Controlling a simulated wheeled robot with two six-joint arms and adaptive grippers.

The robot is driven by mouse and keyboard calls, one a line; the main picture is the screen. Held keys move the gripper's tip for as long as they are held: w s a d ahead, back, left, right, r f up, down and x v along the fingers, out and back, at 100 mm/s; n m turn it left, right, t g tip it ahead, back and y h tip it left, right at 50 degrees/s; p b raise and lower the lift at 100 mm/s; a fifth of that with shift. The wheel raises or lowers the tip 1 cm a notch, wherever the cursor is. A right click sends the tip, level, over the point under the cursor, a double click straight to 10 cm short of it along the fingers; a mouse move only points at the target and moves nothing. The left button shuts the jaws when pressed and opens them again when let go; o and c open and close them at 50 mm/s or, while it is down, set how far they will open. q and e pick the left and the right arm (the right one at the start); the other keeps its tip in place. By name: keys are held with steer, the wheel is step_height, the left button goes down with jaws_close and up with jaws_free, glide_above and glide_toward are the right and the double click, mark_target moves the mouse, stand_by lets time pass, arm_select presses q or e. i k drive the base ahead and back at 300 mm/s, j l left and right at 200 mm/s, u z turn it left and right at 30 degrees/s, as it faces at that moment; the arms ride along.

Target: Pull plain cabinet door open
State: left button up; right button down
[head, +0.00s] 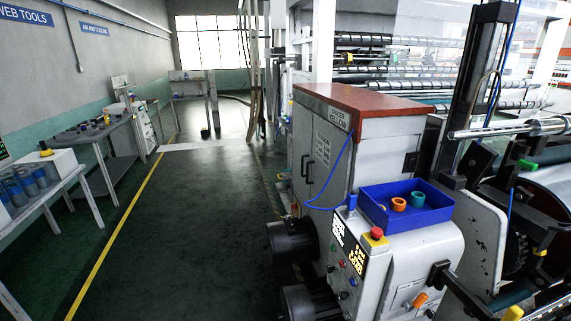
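A grey cabinet with a red-brown top (350,106) stands right of centre on the winder. Its doors are on the left-facing side and look shut. The far door (297,140) looks plain. The near door (325,172) carries a printed label (322,149). Dark upright handles (305,167) sit close together near the line between the doors. A blue cable (338,172) hangs in a loop across the near door. The doors are seen at a steep angle, so small gaps cannot be told. Neither of my grippers is in view.
Two dark motors (285,241) stick out below the cabinet. A blue tray (407,206) with coloured rings and a red button (376,233) are in front. Clear floor (200,220) with a yellow line lies left. Benches (95,133) line the left wall.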

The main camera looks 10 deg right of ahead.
mark_target(302, 117)
steer(key=i+j+u, duration=0.2)
steer(key=i, duration=0.25)
steer(key=i+j+u, duration=0.15)
steer(key=i+j, duration=0.2)
steer(key=i+j+u, duration=0.2)
steer(key=i, duration=0.35)
